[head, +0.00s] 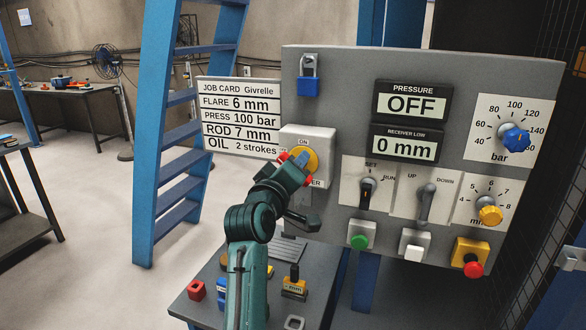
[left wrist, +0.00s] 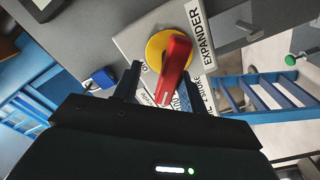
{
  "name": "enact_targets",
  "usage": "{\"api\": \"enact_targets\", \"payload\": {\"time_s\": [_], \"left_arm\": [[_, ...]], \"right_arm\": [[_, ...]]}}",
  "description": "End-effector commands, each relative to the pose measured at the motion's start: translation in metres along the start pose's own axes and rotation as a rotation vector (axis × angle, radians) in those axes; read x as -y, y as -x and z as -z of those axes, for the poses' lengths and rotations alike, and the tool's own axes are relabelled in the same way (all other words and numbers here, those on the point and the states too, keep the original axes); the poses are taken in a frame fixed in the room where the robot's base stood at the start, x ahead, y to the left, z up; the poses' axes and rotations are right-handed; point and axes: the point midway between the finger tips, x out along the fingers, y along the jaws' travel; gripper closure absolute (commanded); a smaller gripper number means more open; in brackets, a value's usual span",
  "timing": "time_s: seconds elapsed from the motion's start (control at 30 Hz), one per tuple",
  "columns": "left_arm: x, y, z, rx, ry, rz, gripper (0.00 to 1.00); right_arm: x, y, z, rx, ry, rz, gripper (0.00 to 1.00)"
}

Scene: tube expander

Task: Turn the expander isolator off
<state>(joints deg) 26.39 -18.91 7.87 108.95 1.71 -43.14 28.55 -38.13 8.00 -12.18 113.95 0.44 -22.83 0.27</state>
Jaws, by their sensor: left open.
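The expander isolator is a pale box (head: 320,138) on the grey panel, with a yellow disc (head: 312,155) and "ON" printed above it. My left gripper (head: 297,163) is at its front and hides most of the knob in the head view. In the left wrist view the red handle (left wrist: 175,66) stands out from the yellow disc (left wrist: 156,50), beside the "EXPANDER" label. The open fingers of my left gripper (left wrist: 162,82) lie on either side of the handle's end. Contact cannot be told. My right gripper is not in view.
The panel (head: 345,85) also holds a blue padlock (head: 308,86), a pressure display (head: 411,103) reading OFF, a receiver display (head: 405,145), dials, switches and buttons. A job card (head: 240,117) is at its left. Small parts lie on the bench (head: 200,309) below. A blue ladder (head: 180,130) stands behind.

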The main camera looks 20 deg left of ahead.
Motion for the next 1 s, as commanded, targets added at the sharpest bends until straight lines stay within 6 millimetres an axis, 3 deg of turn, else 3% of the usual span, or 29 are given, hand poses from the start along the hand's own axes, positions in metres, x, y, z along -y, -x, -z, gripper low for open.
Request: {"api": "enact_targets", "payload": {"time_s": [0.03,0.6,0.93,1.0], "left_arm": [[0.013,0.001,-0.012,0.022,0.003,0.023,0.58],[0.012,-0.031,-0.011,0.018,0.002,0.021,0.58],[0.012,-0.033,-0.01,0.016,0.002,0.02,0.58],[0.012,-0.033,-0.01,0.016,0.002,0.02,0.63]], "right_arm": [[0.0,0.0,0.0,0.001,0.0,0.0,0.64],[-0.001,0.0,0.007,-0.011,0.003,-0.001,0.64],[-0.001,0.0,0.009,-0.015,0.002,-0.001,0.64],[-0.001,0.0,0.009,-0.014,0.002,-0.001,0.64]]}}
